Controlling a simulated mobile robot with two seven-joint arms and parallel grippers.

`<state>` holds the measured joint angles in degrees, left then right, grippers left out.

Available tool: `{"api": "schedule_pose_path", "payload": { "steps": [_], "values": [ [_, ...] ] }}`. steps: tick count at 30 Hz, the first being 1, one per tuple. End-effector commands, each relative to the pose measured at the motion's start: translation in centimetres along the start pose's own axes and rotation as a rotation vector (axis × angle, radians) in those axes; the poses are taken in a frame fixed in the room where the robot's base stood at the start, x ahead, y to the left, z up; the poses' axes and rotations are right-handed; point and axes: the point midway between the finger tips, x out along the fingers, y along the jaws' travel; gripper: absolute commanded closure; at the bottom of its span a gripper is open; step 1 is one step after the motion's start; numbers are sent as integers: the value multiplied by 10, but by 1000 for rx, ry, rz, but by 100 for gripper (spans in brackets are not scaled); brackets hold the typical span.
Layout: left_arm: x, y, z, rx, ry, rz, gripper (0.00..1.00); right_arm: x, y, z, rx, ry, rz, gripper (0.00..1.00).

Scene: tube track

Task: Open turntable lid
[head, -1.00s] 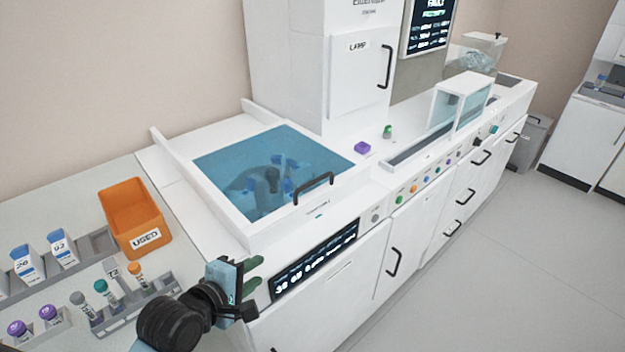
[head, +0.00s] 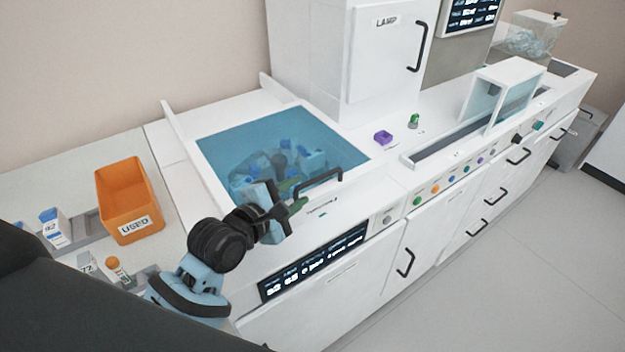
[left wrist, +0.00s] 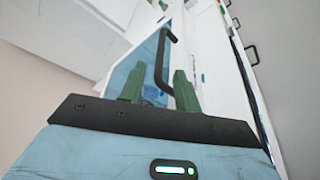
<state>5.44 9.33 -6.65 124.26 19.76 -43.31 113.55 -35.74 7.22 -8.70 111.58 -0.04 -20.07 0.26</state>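The turntable lid (head: 240,145) is a blue see-through panel in a white frame, lying closed over the turntable. Its black bar handle (head: 320,176) stands on the front edge; it also shows in the left wrist view (left wrist: 160,62). My left gripper (head: 297,194) is at the near left end of the handle. In the left wrist view its green fingers (left wrist: 157,88) are apart, with the handle showing between and beyond them. I cannot tell whether they touch it. Under the lid, the turntable's contents (head: 275,165) show dimly. My right gripper is not in view.
An orange bin marked USED (head: 125,205) stands on the left counter near tube racks. A white cabinet marked LAMP (head: 385,60) rises behind the lid. A purple item (head: 383,137) and a green item (head: 414,121) sit to its right. A lit display (head: 312,263) is below the lid.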

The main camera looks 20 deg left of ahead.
Motion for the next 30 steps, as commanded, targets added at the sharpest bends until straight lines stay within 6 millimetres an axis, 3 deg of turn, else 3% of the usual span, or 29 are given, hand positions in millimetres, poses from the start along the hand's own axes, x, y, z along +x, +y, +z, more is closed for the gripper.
{"api": "schedule_pose_path", "payload": {
  "steps": [6, 12, 25, 30],
  "values": [
    [33, 2, 1, 2, -1, 2, 67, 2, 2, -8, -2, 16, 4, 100],
    [53, 2, 1, 1, -1, 2, 67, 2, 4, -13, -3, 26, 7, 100],
    [61, 1, 1, 1, -1, 1, 67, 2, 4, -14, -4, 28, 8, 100],
    [61, 1, 0, 1, -1, 1, 88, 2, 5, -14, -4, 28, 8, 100]
  ]
}}
